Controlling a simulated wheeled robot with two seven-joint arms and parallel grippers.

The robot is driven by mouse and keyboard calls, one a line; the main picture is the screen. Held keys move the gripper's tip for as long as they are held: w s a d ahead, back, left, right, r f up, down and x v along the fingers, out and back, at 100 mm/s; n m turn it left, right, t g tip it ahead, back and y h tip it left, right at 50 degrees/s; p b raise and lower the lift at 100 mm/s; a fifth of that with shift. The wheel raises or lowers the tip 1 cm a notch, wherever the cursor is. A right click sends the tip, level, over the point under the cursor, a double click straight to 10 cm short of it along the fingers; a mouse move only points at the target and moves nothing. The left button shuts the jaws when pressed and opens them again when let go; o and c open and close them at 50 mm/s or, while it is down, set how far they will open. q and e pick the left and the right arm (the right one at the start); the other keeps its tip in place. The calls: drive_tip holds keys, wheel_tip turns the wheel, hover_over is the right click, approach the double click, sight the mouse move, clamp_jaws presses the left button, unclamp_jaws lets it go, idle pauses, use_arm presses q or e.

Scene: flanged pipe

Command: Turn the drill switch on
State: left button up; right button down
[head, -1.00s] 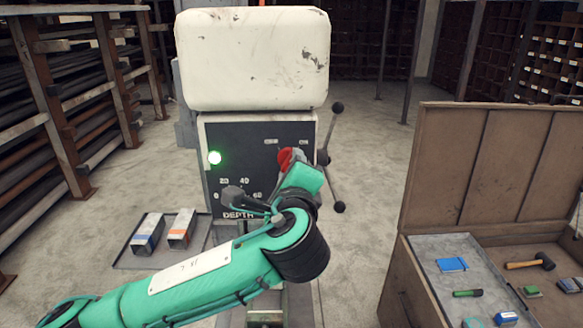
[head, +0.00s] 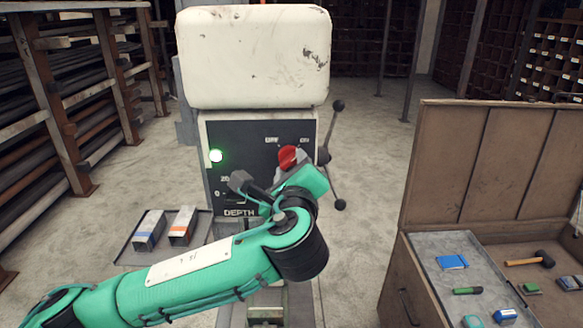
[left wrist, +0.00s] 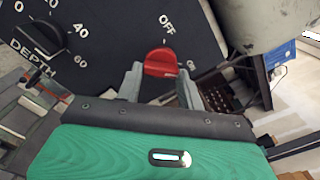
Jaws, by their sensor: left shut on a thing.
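The drill's red switch knob (head: 288,157) sits on the dark control panel (head: 226,133), under the OFF and ON labels. In the left wrist view the knob (left wrist: 161,62) lies between the two grey fingers of my left gripper (left wrist: 161,84), which is shut on it. OFF reads clearly there, above the knob; ON is partly hidden beside the right finger. The knob's exact pointing direction is hard to tell. In the head view my left gripper (head: 289,166) reaches up to the knob from below. My right gripper is not in view.
A black DEPTH dial (left wrist: 41,37) is left of the switch. Feed handles with ball ends (head: 338,105) stick out at the right. A tray of metal blocks (head: 125,252) and an open tool chest (head: 478,165) flank the drill.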

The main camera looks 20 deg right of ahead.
use_arm(q)
drive_tip(key=shift+f, duration=0.15)
drive_tip(key=o, duration=1)
drive_tip(key=shift+s, duration=0.1)
drive_tip(key=b+v, duration=0.6)
drive_tip(key=v, duration=0.7)
drive_tip(key=shift+s, duration=0.35)
drive_tip(key=shift+a, duration=0.1)
